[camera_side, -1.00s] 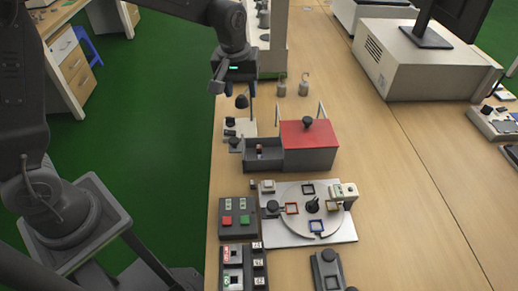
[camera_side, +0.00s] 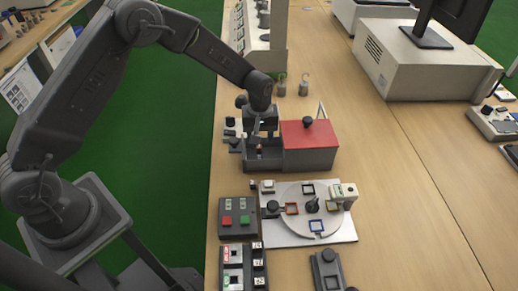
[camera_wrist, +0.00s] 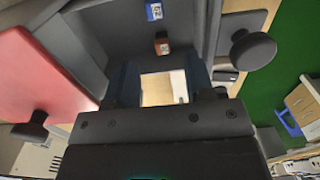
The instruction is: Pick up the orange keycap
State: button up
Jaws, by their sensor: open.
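The orange keycap (camera_wrist: 162,43) is a small orange-brown block inside the open grey drawer (camera_side: 263,164) of the red-topped box (camera_side: 310,133). In the side view it is mostly masked by my gripper. A blue keycap (camera_wrist: 154,11) with a white marking lies close to it in the same drawer. My gripper (camera_side: 260,141) is over the drawer, pointing down. In the wrist view my gripper (camera_wrist: 161,70) has its two fingers apart with nothing held between them, and the orange keycap shows just beyond the gap.
The drawer walls stand close around the fingers. The red lid (camera_wrist: 38,75) and its dark knob are beside the gripper. A dark drawer knob (camera_wrist: 252,50) is on the other side. A turntable (camera_side: 335,220) and a button box (camera_side: 238,218) stand nearer the camera.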

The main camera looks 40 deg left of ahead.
aim_at(259, 147)
jog(key=shift+a+f, duration=0.2)
jog(key=shift+f, duration=2.55)
jog(key=shift+c, duration=0.2)
grip_shut()
